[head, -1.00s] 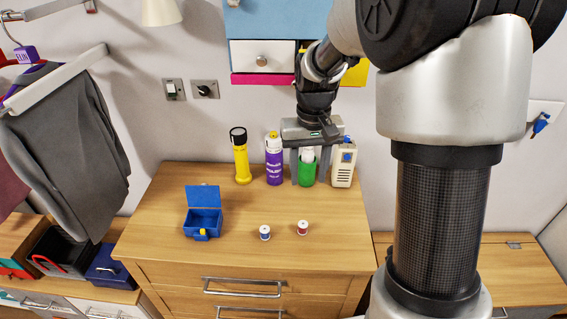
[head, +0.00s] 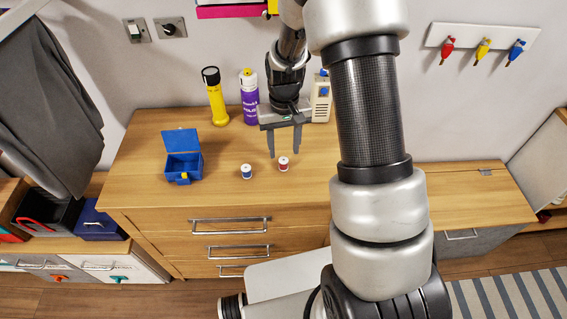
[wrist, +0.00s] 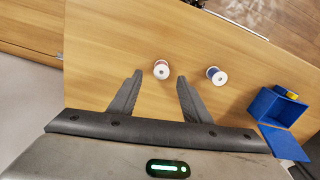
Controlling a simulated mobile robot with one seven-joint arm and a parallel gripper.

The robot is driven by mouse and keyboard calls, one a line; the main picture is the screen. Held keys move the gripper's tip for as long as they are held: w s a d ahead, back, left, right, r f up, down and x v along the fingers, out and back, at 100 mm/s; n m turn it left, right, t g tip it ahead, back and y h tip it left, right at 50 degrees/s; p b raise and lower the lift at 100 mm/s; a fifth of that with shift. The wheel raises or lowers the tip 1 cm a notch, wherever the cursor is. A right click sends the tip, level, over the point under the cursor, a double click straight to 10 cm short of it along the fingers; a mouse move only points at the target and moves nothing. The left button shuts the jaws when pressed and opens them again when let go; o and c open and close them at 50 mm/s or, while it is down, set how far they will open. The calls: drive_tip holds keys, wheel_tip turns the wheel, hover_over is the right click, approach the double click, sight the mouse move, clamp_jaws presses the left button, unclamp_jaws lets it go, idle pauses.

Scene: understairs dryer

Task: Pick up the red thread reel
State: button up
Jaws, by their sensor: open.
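The red thread reel (head: 283,164) stands upright on the wooden dresser top near its front edge. A blue thread reel (head: 246,171) stands just to its left. My gripper (head: 285,155) is open and empty, pointing down above and close to the red reel. In the wrist view the red reel (wrist: 161,70) shows its pale top, just beyond the gap between the open fingertips (wrist: 158,75). The blue reel (wrist: 216,76) lies outside the right finger in that view. I cannot tell the exact height of the fingertips above the reel.
An open blue box (head: 184,165) stands left on the dresser top (head: 135,180). A yellow torch (head: 215,96), a purple can (head: 249,95) and a cream device (head: 320,98) stand at the back by the wall. The front area around the reels is clear.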

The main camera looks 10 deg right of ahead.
sight(283, 160)
wheel_tip(283, 160, down, 4)
drive_tip(key=shift+s+a+f, duration=0.1)
drive_tip(key=shift+a+f, duration=0.05)
drive_tip(key=shift+f, duration=0.1)
drive_tip(key=shift+c, duration=0.2)
drive_tip(key=c, duration=1.1)
